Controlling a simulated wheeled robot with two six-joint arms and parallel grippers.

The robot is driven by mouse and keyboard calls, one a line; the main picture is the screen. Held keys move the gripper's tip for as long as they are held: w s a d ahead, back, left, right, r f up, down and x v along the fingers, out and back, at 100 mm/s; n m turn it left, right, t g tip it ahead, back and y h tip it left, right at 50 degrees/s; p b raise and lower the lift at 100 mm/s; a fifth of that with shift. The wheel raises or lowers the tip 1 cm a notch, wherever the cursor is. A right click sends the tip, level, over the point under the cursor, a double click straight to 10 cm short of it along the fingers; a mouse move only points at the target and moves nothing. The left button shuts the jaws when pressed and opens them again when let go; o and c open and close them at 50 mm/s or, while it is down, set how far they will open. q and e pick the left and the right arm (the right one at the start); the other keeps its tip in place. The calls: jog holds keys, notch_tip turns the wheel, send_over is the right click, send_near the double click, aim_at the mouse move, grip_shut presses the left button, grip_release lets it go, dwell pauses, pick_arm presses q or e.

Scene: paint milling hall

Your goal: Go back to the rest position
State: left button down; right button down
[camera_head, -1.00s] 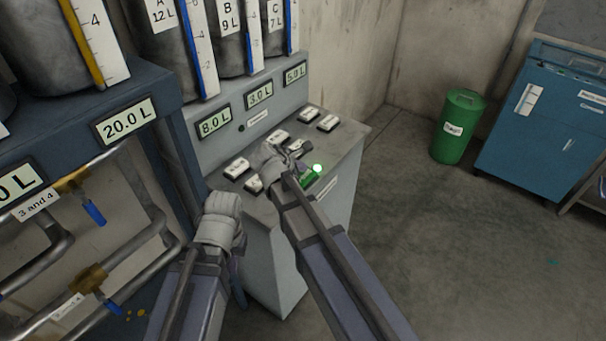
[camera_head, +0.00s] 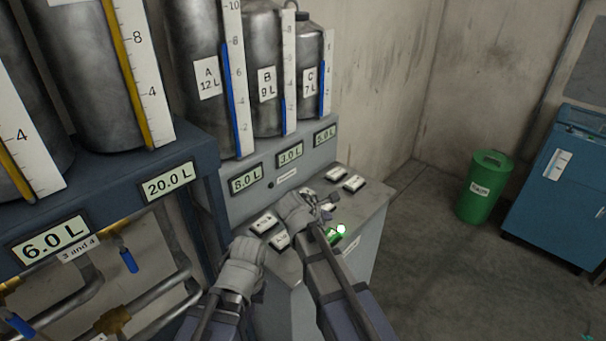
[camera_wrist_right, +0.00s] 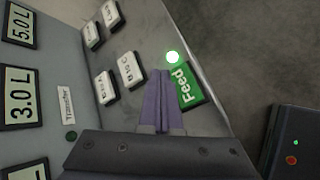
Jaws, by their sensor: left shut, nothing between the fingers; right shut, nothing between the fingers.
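My right gripper (camera_head: 318,208) is shut and empty over the sloped top of the grey control console (camera_head: 372,212). In the right wrist view its closed fingers (camera_wrist_right: 162,78) lie between white buttons and the green Feed button (camera_wrist_right: 187,86); I cannot tell whether they touch the panel. A bright round lamp (camera_wrist_right: 172,57) is lit beside that button. In the head view, the arm partly hides the Feed button (camera_head: 334,237). My left gripper (camera_head: 248,252) is shut and empty near the console's front left corner, its fingertips hard to make out.
Tanks A (camera_head: 198,85), B (camera_head: 262,65) and C (camera_head: 308,60) stand behind the console, whose displays read 8.0, 3.0 and 5.0 L. A blue frame (camera_head: 110,175) with pipes is at left. A green bin (camera_head: 482,195) and blue cabinet (camera_head: 555,205) stand right, past open floor.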

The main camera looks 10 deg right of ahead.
jog(key=s+a+f+m+g+y, duration=0.2)
jog(key=s+a+m, duration=0.4)
jog(key=s, duration=0.5)
jog(key=s+a+f+m+g+y, duration=0.3)
jog(key=s+a+m, duration=0.3)
jog(key=s, duration=0.6)
jog(key=shift+s+f+m+g, duration=0.3)
jog(key=shift+f+m+g, duration=0.5)
jog(key=shift+m, duration=0.2)
jog(key=shift+a, duration=0.2)
